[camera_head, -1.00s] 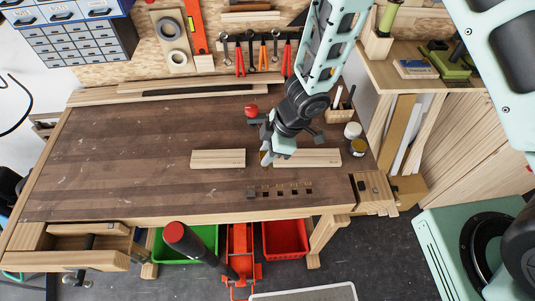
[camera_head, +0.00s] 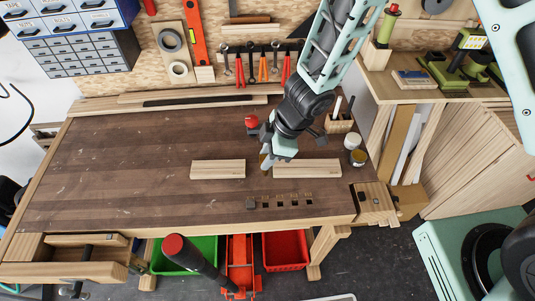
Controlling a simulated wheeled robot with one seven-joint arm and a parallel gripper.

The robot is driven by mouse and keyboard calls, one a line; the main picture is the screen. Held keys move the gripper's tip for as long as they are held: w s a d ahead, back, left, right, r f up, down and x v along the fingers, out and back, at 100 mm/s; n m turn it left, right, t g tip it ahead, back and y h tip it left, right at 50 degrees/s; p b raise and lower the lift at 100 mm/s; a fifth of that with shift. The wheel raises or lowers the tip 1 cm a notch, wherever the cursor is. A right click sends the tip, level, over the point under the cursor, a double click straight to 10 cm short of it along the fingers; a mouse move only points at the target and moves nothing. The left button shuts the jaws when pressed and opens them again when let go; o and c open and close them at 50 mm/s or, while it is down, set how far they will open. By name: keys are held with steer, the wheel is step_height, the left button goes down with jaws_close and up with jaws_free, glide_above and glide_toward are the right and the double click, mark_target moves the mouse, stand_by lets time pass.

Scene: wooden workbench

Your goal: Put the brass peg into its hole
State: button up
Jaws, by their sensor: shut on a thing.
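My gripper (camera_head: 267,158) points down over the workbench, between two pale wooden boards. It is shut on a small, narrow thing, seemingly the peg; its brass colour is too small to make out. The fingers and arm hide most of it. A row of several small dark square spots (camera_head: 281,201), which look like holes, lies near the bench's front edge. The row is in front of my gripper and apart from it. I cannot tell which hole fits the peg.
The left board (camera_head: 218,169) and right board (camera_head: 308,168) flank my gripper. A red round thing (camera_head: 252,120) is behind it. Jars (camera_head: 353,142) and a wooden holder (camera_head: 339,125) stand at right. The workbench's (camera_head: 120,165) left half is clear.

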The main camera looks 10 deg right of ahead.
steer(key=d+f+b, duration=0.2)
steer(key=f+b, duration=0.6)
steer(key=f, duration=0.1)
steer(key=d+f+b, duration=0.3)
steer(key=f+b, duration=0.5)
steer(key=f, duration=0.1)
steer(key=shift+f, duration=0.3)
steer(key=shift+f, duration=0.1)
stand_by(0.5)
steer(key=shift+f+b, duration=1.95)
steer(key=shift+f, duration=0.55)
steer(key=o, duration=1.1)
steer(key=shift+r, duration=0.1)
steer(key=p+v, duration=0.9)
steer(key=v, duration=0.8)
steer(key=shift+r, duration=0.2)
